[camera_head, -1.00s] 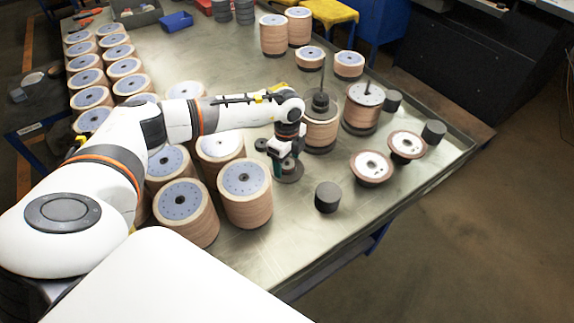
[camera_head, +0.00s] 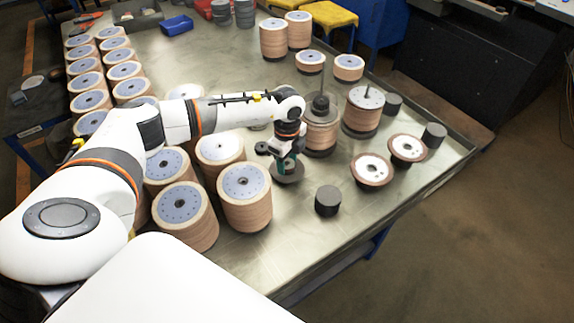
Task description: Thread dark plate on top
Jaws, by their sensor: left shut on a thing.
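My left gripper (camera_head: 286,166) is low over the middle of the table, shut on a dark round plate (camera_head: 293,175). The gripper hides part of the plate, and I cannot tell whether the plate touches the table. Right behind the gripper, a stack of tan flap discs (camera_head: 321,138) stands around an upright rod (camera_head: 322,82), with dark round pieces (camera_head: 320,104) on top around the rod. To its right is another disc stack (camera_head: 361,115) with a short thin rod showing above its pale top. My right gripper is not in view.
Flap disc stacks (camera_head: 245,200) stand left of the gripper, and rows of more (camera_head: 88,80) line the left side. Dark cylinders (camera_head: 328,200) and brown-rimmed discs (camera_head: 371,169) lie to the right. A small dark piece (camera_head: 262,148) is near the gripper. The front table area is clear.

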